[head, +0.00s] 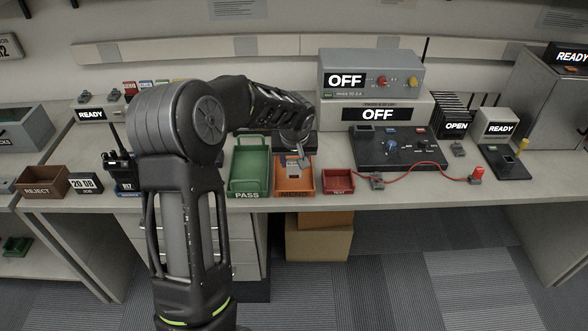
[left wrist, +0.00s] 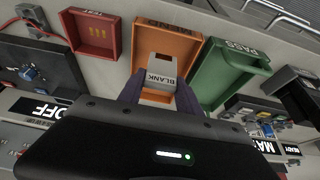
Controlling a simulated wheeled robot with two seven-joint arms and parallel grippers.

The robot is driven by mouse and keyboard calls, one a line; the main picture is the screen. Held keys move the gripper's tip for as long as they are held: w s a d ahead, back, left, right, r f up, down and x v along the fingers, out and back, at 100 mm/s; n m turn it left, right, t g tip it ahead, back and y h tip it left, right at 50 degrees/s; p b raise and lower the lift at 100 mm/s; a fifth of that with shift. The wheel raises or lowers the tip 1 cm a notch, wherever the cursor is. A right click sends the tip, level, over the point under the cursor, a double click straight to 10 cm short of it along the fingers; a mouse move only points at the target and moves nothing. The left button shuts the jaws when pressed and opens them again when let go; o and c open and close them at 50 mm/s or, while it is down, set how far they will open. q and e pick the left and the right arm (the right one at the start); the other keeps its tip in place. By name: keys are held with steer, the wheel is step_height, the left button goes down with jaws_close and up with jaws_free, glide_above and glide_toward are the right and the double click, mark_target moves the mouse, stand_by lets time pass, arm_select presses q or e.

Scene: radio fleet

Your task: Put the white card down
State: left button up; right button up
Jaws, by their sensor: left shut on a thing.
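My left gripper (head: 303,156) reaches over the bench from the left and hangs above the orange tray (head: 294,192), labelled MEND. It is shut on a white card (left wrist: 161,68) marked BLANK, which shows between the fingers (left wrist: 160,92) in the left wrist view. The orange tray (left wrist: 172,36) lies behind the card in that view. I cannot tell whether the card touches the tray. My right gripper is not in view.
A green PASS tray (head: 249,180) stands left of the orange tray, and a small red tray (head: 338,187) right of it. A dark console (head: 397,150) with knobs and a red cable lies to the right. A walkie-talkie (head: 119,160) and brown REJECT box (head: 42,183) stand left.

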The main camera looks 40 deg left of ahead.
mark_target(294, 168)
arm_select(q)
step_height(294, 168, down, 3)
steer(key=shift+f+p, duration=0.15)
steer(key=shift+p, duration=0.15)
steer(key=shift+f, duration=0.2)
steer(key=shift+f+b, duration=0.15)
steer(key=shift+b, duration=0.15)
steer(key=o, duration=1.3)
